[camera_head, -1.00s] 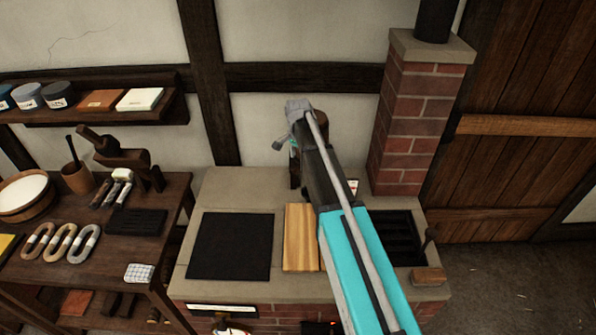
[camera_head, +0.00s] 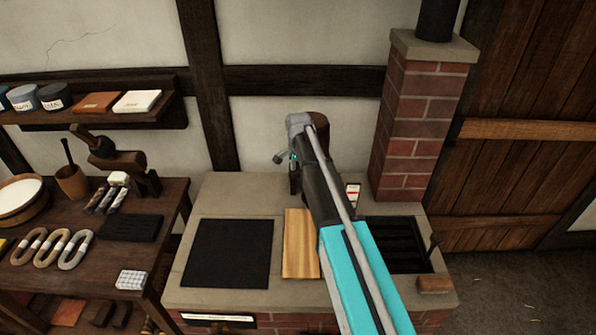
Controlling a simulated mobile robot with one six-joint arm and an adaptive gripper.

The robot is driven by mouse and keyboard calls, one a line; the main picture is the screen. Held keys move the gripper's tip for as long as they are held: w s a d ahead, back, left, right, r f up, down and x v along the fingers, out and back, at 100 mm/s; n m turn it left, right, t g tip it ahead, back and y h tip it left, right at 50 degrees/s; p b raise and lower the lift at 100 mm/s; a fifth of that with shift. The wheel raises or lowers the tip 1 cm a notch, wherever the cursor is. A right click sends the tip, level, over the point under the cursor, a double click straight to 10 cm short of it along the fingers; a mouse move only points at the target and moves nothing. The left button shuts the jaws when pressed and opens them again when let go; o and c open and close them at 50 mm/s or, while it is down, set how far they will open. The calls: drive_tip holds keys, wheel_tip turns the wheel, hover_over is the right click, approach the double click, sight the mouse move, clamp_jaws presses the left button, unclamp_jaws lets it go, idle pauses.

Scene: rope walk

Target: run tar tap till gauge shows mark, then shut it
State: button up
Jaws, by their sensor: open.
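A dark brown rounded wooden body (camera_head: 319,119) shows just behind my wrist at the back of the stone-topped hearth; it may be the tar vessel, but my arm covers most of it. A small white card with red marks (camera_head: 352,194), possibly the gauge, shows just right of my arm. No tap can be made out. My gripper (camera_head: 287,158) is over the back of the hearth, in front of the brown body. It is open, but small and partly hidden by my wrist. I cannot tell whether it touches anything.
The hearth top (camera_head: 245,200) carries a black plate (camera_head: 228,253), a wooden board (camera_head: 300,245) and a dark grate (camera_head: 395,245). A brick chimney (camera_head: 425,120) stands at right. A workbench (camera_head: 185,195) with rope rings (camera_head: 52,247) and tools is at left.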

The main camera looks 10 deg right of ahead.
clamp_jaws()
